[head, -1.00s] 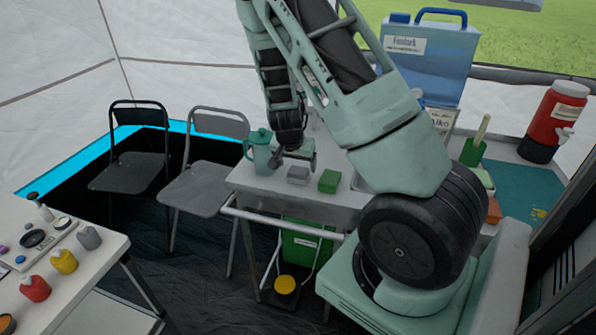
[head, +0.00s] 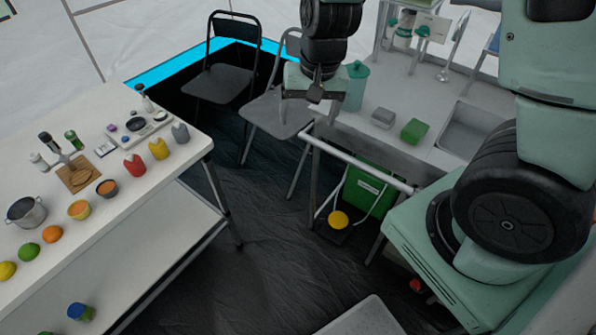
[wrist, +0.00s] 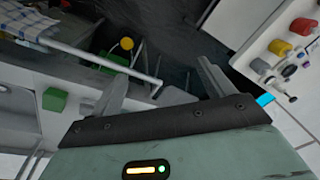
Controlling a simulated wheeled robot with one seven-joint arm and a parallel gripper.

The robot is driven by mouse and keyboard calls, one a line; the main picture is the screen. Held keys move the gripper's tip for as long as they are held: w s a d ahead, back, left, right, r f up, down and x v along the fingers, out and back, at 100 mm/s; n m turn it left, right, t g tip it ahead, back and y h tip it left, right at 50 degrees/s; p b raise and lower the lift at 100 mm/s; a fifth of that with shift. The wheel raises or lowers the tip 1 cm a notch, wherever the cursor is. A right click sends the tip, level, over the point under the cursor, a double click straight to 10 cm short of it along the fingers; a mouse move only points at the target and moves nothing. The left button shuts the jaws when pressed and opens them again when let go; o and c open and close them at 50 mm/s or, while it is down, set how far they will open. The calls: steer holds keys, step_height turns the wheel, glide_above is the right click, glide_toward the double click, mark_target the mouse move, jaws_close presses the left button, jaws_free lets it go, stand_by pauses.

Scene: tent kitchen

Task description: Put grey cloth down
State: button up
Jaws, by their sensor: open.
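My gripper (head: 315,93) hangs near the left end of the counter, beside the teal jug (head: 355,86). In the wrist view its two fingers (wrist: 163,70) are spread with nothing between them. A small grey folded block (head: 383,118), probably the grey cloth, lies flat on the counter (head: 400,158). It is to the right of the jug, apart from my gripper. A similar green block (head: 415,131) lies just right of it, and the green one also shows in the wrist view (wrist: 54,99).
A metal rail (head: 360,163) runs along the counter's front. A sink (head: 475,135) is set in at the right. A green bin (head: 370,188) stands below. A white table (head: 125,200) with fruit and bottles is at left. Two folding chairs (head: 222,85) stand behind.

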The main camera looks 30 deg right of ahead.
steer(key=s+a+r+n, duration=0.3)
steer(key=s+a+n, duration=0.3)
steer(key=s, duration=0.3)
steer(key=s+a+r+n+g, duration=0.1)
steer(key=s+a+r+n, duration=0.3)
steer(key=s+a+n, duration=0.2)
steer(key=s+a, duration=0.2)
steer(key=s, duration=0.1)
steer(key=shift+s+r+n, duration=0.2)
steer(key=shift+s+n, duration=0.1)
steer(key=shift+n, duration=0.1)
